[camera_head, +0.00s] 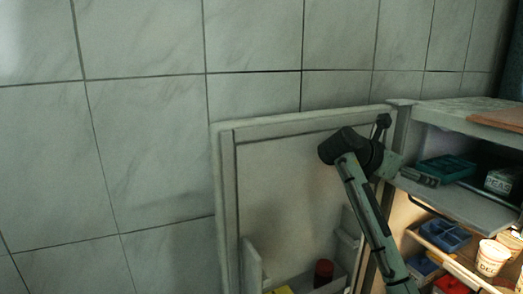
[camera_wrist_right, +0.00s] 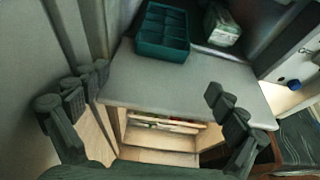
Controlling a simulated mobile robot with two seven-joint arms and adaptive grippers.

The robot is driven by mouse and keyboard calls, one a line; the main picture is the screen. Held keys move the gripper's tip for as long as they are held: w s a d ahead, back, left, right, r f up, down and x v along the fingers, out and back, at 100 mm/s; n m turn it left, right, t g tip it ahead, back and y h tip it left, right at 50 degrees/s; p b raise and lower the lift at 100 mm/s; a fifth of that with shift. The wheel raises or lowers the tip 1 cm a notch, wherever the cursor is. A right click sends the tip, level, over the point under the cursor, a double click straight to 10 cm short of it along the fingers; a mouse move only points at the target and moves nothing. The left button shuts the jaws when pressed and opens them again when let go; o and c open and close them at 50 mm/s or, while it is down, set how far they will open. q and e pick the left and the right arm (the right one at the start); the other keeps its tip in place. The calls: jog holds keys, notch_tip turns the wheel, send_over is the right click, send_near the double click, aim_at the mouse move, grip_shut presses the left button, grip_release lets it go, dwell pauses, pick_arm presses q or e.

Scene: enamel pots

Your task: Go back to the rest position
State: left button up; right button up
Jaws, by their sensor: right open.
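My right arm reaches up from the bottom right in the head view, and its wrist bends toward the open cupboard. My right gripper (camera_head: 416,177) is partly seen there, at the left end of a grey shelf (camera_head: 465,206). In the right wrist view my right gripper (camera_wrist_right: 157,83) has its fingers wide apart with nothing between them. The grey shelf (camera_wrist_right: 180,82) lies beyond and below the fingers. My left gripper is in neither view.
A teal divided tray (camera_head: 446,167) and a box marked PEAS (camera_head: 503,182) stand on the shelf. Blue bins (camera_head: 445,235) and a white tub (camera_head: 491,257) sit below. The open cupboard door (camera_head: 285,185) is left of my arm, with a red jar (camera_head: 323,272) in its rack.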

jog(key=s+a, duration=0.2)
jog(key=a, duration=0.4)
jog(key=shift+s+r, duration=0.25)
jog(key=shift+r, duration=0.2)
